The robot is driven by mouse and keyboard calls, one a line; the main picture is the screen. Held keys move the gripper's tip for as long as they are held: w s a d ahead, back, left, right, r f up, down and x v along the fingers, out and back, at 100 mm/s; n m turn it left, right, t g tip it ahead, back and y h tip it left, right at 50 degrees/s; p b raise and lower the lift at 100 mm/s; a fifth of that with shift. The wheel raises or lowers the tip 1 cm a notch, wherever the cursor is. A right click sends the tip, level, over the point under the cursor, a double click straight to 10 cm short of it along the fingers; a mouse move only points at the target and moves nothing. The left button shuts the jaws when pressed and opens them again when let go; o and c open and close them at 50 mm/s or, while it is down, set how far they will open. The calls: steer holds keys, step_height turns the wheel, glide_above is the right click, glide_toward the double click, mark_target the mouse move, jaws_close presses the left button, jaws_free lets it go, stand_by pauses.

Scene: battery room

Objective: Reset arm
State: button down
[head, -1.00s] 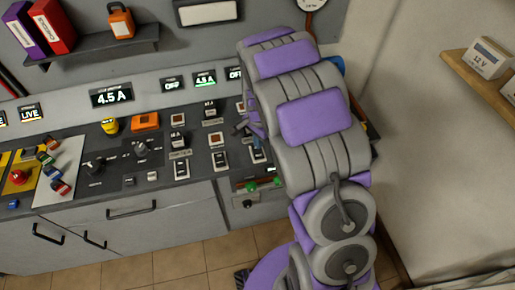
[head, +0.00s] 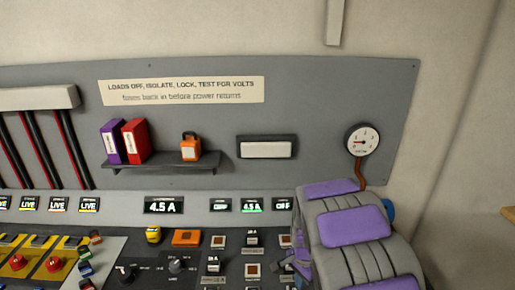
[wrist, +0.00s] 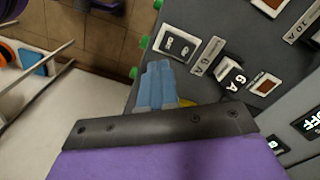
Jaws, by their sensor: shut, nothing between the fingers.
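My gripper (wrist: 158,82) shows in the wrist view as short blue-grey fingers, closed together with nothing held. It is over the edge of the dark control panel, close to a rocker switch (wrist: 178,45). I cannot tell whether it touches the panel. In the head view my purple and grey arm reaches up from the bottom right, and my gripper (head: 292,262) is small and partly hidden at the arm's left side, by the panel switches.
The control panel (head: 205,262) carries switches, knobs and a yellow padlock (head: 153,234). The wall right of the gauge is mostly bare.

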steer(key=s+r+n, duration=0.5)
steer(key=s+r, duration=0.6)
steer(key=s, duration=0.3)
steer(key=s+r+n, duration=0.2)
steer(key=s+n, duration=0.1)
steer(key=s, duration=0.6)
steer(key=s+r+n+g, duration=0.1)
steer(key=s+r+n, duration=0.1)
steer(key=s, duration=0.7)
steer(key=shift+s+r+n+g, duration=0.3)
steer(key=shift+s+n, duration=0.05)
steer(key=shift+n, duration=0.35)
